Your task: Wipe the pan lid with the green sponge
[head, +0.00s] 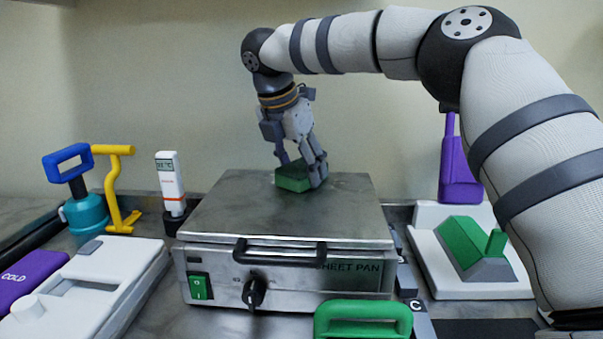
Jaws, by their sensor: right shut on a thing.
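The pan lid (285,220) is a flat grey metal lid, lying closed on top of a box-shaped heater labelled "SHEET PAN" in the middle of the head view. A dark handle (280,251) runs along its front edge. The green sponge (293,177) is at the back middle of the lid, and its underside appears to touch the lid. My right gripper (302,168) points down and is shut on the green sponge. Its fingers hide part of the sponge. My left gripper is not in view.
A white thermometer (171,180) stands left of the heater (290,280). A teal container (86,212) and a yellow tool (116,190) stand further left, behind a white case (125,258). A green handle (362,319) is close in front. A green-and-grey block (470,250) sits at right.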

